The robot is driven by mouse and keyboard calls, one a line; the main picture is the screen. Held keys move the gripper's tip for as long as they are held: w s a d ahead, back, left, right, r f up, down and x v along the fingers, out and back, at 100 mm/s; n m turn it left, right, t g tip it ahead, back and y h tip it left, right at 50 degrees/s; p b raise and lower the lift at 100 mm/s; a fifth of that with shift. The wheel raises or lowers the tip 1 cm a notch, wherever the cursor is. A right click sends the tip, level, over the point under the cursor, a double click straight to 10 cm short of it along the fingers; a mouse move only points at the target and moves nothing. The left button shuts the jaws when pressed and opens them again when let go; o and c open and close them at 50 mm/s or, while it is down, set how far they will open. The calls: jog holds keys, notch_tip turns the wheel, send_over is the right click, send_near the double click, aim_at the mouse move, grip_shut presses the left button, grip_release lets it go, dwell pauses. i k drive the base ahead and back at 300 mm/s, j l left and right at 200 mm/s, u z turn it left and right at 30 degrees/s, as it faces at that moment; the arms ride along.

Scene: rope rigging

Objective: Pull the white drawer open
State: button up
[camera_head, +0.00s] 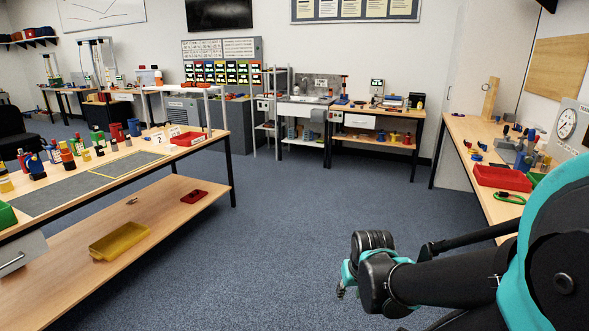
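A white drawer (24,252) with a dark bar handle shows at the lower left edge, under the top of the long wooden bench (50,223). The left part of the drawer is cut off by the picture edge. I cannot tell whether it stands slightly out or is fully in. My arm comes in from the right, and my gripper (341,291) points down over the floor at the lower middle. It is far to the right of the drawer and apart from it. The gripper is small and partly hidden by my wrist, so its fingers are unclear.
A yellow tray (120,241) and a small red tray (194,196) lie on the bench's lower shelf. Bottles and tools stand on its top. A side table with a red bin (502,178) is at right. Open blue carpet (290,215) lies between bench and arm.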

aim_at(358, 120)
jog(key=i+j+z, duration=0.1)
jog(key=i, duration=0.3)
jog(key=i+j, duration=0.15)
jog(key=i, duration=0.3)
jog(key=i+j+z, duration=0.15)
jog(key=i, duration=0.25)
jog(key=i+j, duration=0.2)
jog(key=i, duration=0.2)
jog(key=i+l+z, duration=0.15)
jog(key=i+z, duration=0.15)
jog(key=i, duration=0.65)
jog(key=i+j+z, duration=0.1)
jog(key=i+z, duration=0.2)
jog(key=i, duration=0.65)
jog(key=i+z, duration=0.15)
jog(key=i, duration=1.7)
jog(key=i+l+u, duration=0.3)
jog(key=i, duration=0.3)
jog(key=i+l+u, duration=0.35)
jog(key=i+l, duration=0.2)
jog(key=l, duration=0.15)
